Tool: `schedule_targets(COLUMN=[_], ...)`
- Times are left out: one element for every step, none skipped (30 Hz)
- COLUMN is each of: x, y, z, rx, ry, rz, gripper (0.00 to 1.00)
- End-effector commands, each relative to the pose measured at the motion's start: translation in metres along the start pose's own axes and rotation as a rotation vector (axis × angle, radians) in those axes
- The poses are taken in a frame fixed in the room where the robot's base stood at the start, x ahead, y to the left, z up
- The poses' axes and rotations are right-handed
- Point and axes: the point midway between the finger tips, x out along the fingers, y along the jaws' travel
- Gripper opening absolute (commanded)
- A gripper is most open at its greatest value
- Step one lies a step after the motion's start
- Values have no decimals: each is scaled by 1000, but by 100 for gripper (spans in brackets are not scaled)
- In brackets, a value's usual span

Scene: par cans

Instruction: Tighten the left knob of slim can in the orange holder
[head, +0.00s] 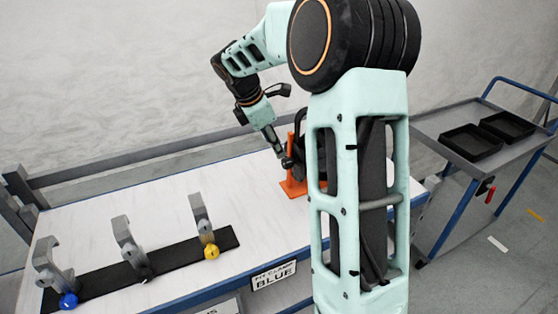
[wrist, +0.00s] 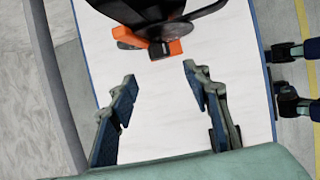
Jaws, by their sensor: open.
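The orange holder (head: 291,186) stands on the white table. A dark can (head: 299,128) is at the holder, partly hidden behind my arm. In the wrist view the dark can (wrist: 150,12) is at the top edge, cut off, with part of the orange holder (wrist: 175,47) below it. I cannot make out the left knob for certain. My gripper (head: 279,153) is beside the can and holder in the head view. In the wrist view my gripper (wrist: 158,78) is open and empty, with its two fingers spread below the can and holder, apart from them.
A dark rail (head: 180,262) with several grey clamps lies at the table's front left; a blue knob (head: 68,301) and a yellow knob (head: 211,252) show there. A grey cart (head: 445,123) with black trays (head: 470,141) stands at right. The table's middle (head: 150,205) is clear.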

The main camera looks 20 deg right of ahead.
Motion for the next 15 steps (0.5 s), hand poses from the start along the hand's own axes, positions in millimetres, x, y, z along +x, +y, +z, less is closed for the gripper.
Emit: schedule_targets(x=[9, 14, 22, 28, 34, 42, 48, 53, 60, 66, 70, 76, 80, 83, 87], y=[-2, -2, -2, -2, -2, -2, -2, -1, -1, -1, -1, -1, -1, -1, -1], z=[0, 0, 0, 0, 0, 0, -1, -1, 0, 0, -1, 0, 0, 0, 0], rx=[0, 1, 1, 1, 1, 1, 1, 2, 2, 1, 2, 2, 3, 3, 3], ry=[1, 2, 1, 2, 2, 2, 2, 2, 2, 2, 2, 2, 1, 1, 1], rz=[-5, -5, -6, -6, -5, -5, -5, -4, -4, -4, -3, -3, -3, -3, -2], gripper=[44, 44, 44, 44, 44, 44, 44, 44, 44, 44, 44, 44, 44, 44, 44])
